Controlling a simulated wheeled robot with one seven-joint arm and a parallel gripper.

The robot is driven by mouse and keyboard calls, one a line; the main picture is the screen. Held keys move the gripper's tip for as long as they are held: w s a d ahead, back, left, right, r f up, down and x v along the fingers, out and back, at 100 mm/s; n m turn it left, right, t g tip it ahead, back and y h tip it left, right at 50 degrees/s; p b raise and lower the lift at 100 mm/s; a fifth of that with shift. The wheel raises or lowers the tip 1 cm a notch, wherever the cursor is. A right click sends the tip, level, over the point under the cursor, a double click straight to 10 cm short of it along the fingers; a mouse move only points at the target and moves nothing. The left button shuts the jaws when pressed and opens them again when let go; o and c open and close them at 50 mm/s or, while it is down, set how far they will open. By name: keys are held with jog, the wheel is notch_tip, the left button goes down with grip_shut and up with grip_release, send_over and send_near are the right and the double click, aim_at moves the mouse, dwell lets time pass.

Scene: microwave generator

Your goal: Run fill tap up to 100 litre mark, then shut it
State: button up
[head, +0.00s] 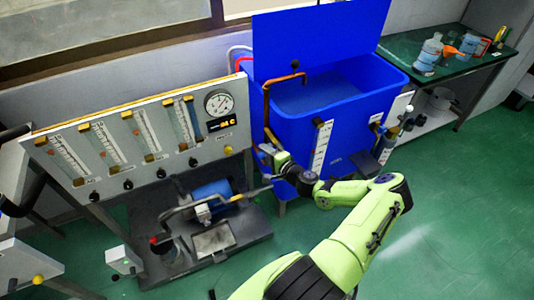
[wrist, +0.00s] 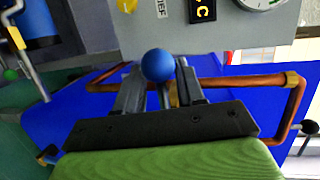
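The blue tank (head: 345,130) stands at the back centre with its lid up. A white level scale (head: 320,146) is on its front; its marks are too small to read. A copper fill pipe (head: 266,100) bends over the tank's left rim; it also shows in the wrist view (wrist: 235,82). My gripper (head: 272,158) is low at the tank's left side, near this pipe. In the wrist view a round blue knob (wrist: 157,65) lies between my gripper's fingertips (wrist: 160,80). Whether they press on it is unclear.
A panel with flow tubes and a gauge (head: 219,102) stands left of the tank. A pump unit (head: 212,196) sits on a low dark base in front of it. A green bench (head: 400,46) with bottles is at the right. Green floor is free at front right.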

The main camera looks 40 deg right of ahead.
jog(key=s+r+p, duration=0.2)
jog(key=s+r, duration=0.1)
jog(key=s, duration=1.2)
jog(key=shift+s+a, duration=0.25)
jog(key=shift+a, duration=0.15)
